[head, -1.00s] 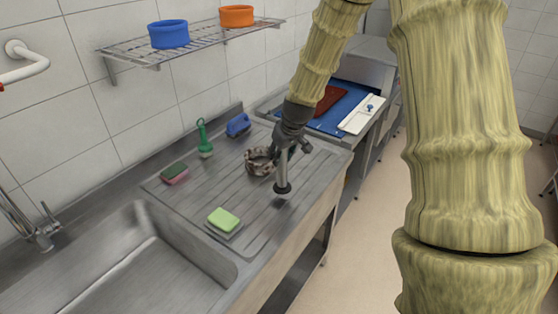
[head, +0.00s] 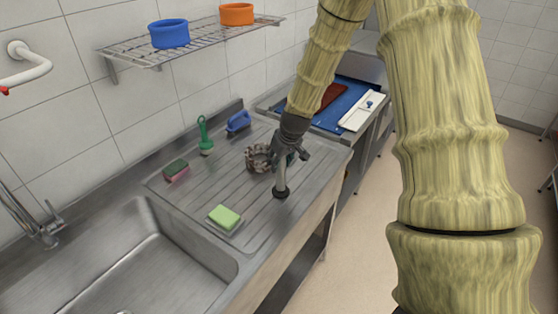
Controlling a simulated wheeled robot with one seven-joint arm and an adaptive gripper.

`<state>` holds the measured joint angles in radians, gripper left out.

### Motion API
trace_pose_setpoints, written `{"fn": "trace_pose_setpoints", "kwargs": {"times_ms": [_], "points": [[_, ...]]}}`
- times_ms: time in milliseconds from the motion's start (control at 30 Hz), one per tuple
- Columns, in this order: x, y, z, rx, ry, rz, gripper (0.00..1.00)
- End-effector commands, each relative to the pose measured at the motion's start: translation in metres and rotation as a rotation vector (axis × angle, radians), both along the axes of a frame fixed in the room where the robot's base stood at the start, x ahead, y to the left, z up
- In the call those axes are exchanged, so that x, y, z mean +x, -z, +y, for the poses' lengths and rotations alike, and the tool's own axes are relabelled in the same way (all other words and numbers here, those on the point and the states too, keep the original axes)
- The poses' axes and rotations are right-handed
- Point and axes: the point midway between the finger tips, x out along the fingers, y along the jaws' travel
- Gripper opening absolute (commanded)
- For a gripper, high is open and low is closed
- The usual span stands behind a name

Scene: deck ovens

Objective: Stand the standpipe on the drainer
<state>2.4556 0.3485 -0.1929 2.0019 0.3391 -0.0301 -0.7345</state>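The standpipe (head: 281,180) is a pale grey tube with a wide black foot at its lower end. It hangs nearly upright from my gripper (head: 284,160), which is shut around its upper part. The top of the tube is hidden by the gripper. The black foot is over the right front part of the ribbed steel drainer (head: 215,180). I cannot tell whether the foot touches the surface or is slightly above it.
A brown chain-like ring (head: 257,158) lies just left of my gripper. A green-handled brush (head: 204,136), a blue-handled brush (head: 238,123), a dark green and pink sponge (head: 176,170) and a light green sponge (head: 224,217) are on the drainer. The sink (head: 130,265) is at left.

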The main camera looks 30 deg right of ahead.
Motion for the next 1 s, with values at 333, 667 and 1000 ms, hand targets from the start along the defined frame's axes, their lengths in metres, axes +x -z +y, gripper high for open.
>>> {"fn": "trace_pose_setpoints", "kwargs": {"times_ms": [333, 667, 1000], "points": [[0.0, -0.001, 0.0, 0.0, 0.0, 0.0, 0.51], [-0.006, -0.019, 0.0, -0.002, 0.0, -0.002, 0.51], [-0.022, -0.055, 0.0, -0.001, -0.001, -0.002, 0.51]]}}
